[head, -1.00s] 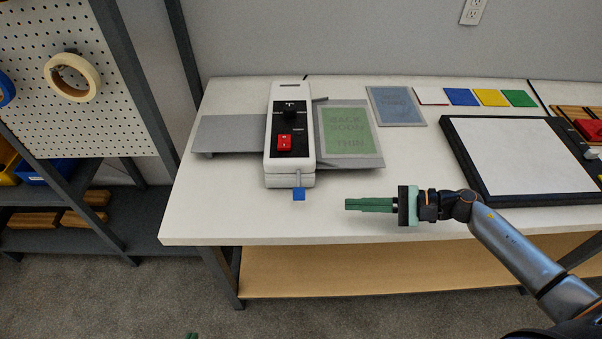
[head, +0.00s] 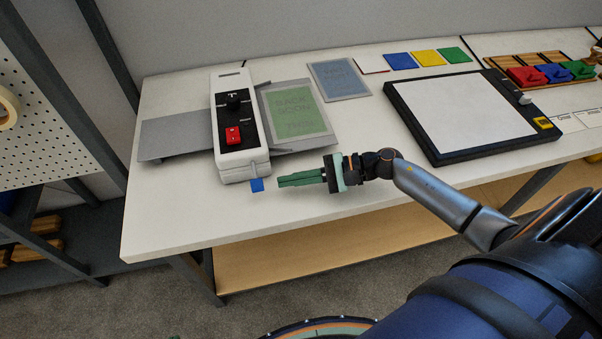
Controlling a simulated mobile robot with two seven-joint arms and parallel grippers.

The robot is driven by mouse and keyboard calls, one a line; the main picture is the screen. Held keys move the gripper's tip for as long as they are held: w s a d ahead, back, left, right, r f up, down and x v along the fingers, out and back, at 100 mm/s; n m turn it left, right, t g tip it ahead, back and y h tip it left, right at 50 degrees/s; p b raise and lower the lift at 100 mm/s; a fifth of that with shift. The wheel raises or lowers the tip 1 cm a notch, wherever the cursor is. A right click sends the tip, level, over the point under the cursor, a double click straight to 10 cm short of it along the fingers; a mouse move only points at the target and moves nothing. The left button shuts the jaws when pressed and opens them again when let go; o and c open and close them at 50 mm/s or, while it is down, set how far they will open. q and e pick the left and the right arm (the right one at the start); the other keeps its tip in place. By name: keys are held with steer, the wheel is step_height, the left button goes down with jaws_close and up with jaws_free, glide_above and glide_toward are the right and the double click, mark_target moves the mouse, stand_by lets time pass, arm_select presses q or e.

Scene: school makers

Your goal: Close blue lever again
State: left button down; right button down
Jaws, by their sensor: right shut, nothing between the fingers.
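The blue lever (head: 257,185) is a small blue tab at the front end of a white machine (head: 243,172), which lies on the white table. The machine has a black panel with a black knob (head: 234,101) and a red switch (head: 233,135). My right gripper (head: 280,181) has green fingers, closed together and empty. Its fingertips point left, just right of the blue lever, with a small gap showing between them. My left gripper is not in the head view.
A grey sheet (head: 177,137) and a green card (head: 294,111) lie on either side of the machine. A black-framed white board (head: 462,113) lies to the right, with coloured tiles (head: 425,57) behind it. The table's front edge is close below my gripper.

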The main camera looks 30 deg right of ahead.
mark_target(255, 175)
steer(key=x, duration=0.5)
steer(key=shift+w+a+p, duration=0.1)
steer(key=shift+p, duration=0.3)
steer(key=shift+s+r+m, duration=0.2)
steer(key=shift+r+m, duration=0.15)
steer(key=shift+m, duration=0.15)
steer(key=shift+s+r+m+g, duration=0.15)
steer(key=shift+r+m+g, duration=0.25)
steer(key=shift+m+g, duration=0.25)
steer(key=shift+s+a+r+m+g, duration=0.15)
steer(key=shift+r+m+g, duration=0.55)
steer(key=shift+m, duration=0.45)
steer(key=shift+r, duration=0.95)
